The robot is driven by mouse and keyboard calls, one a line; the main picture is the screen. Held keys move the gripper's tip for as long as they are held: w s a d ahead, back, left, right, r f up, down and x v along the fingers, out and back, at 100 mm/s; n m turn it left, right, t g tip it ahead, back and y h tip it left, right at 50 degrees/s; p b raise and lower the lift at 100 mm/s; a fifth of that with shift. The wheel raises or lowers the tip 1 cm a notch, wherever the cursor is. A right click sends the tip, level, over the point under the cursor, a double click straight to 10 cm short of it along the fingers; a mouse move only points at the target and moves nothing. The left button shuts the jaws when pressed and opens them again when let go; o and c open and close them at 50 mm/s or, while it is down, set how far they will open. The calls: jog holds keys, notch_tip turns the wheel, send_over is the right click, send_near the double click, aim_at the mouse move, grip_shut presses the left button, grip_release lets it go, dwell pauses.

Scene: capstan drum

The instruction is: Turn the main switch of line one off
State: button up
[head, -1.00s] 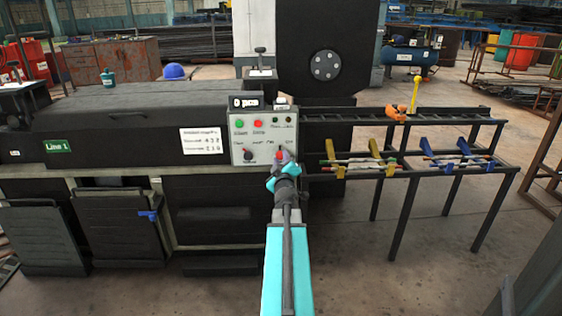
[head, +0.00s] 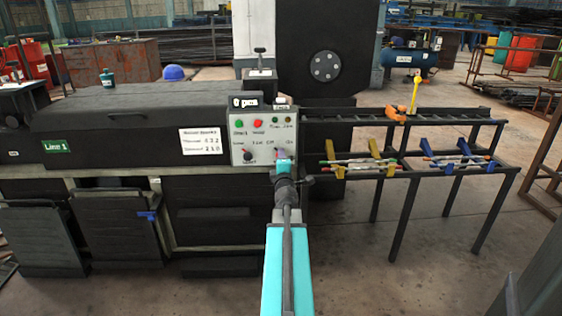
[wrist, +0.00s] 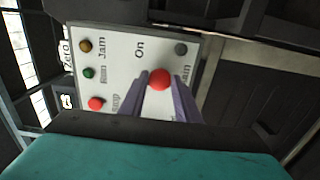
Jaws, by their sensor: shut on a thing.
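The grey-white control panel (head: 241,156) is on the dark machine with the green Line 1 sign (head: 57,146). My gripper (head: 282,158) is at the panel's lower right and hides most of the switch there in the head view. In the wrist view my purple-grey fingers (wrist: 160,88) are shut on a round red knob (wrist: 159,79). The word On is printed on the panel close to this knob. The switch's own label is partly hidden by the fingers, so its position cannot be read fully.
Green (head: 239,124) and red (head: 258,123) buttons sit on the panel above a dark knob (head: 248,155). In the wrist view a red button (wrist: 96,103) is near my finger. A rack (head: 440,115) with coloured clamps stands to the right.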

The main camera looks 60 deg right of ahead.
jog(key=shift+s+d, duration=0.1)
jog(key=shift+s, duration=0.05)
jog(key=o, duration=1)
jog(key=shift+o, duration=0.2)
jog(key=p+v, duration=0.1)
jog(key=v, duration=0.2)
